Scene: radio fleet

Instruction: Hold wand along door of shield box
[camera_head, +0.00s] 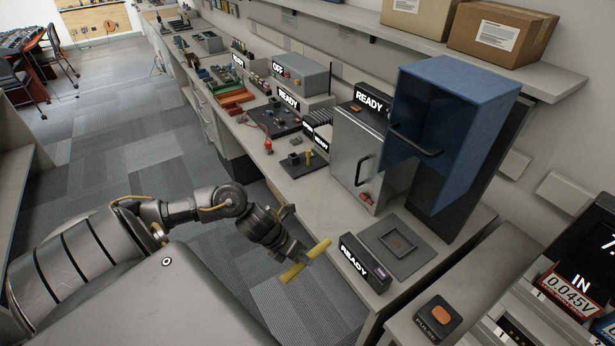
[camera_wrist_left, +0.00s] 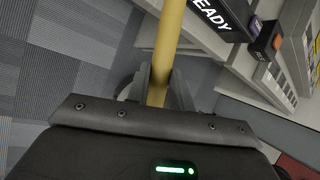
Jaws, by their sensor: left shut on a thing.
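My left gripper (camera_head: 297,256) is shut on a yellow wand (camera_head: 318,249), in front of the bench's front edge and apart from the boxes. In the left wrist view the wand (camera_wrist_left: 168,40) runs up from between the fingers (camera_wrist_left: 158,88). A silver box (camera_head: 355,145) with a black handle on its front stands on the bench beyond the wand. A blue box (camera_head: 455,120) with a black handle stands right of it, against a dark body. I cannot tell for certain which one is the shield box. My right gripper is not in view.
A black READY sign (camera_head: 366,262) and a grey pad (camera_head: 398,243) lie on the bench near the wand. An orange-buttoned pulse box (camera_head: 438,318) is at the front right. Cartons (camera_head: 502,32) sit on the shelf above.

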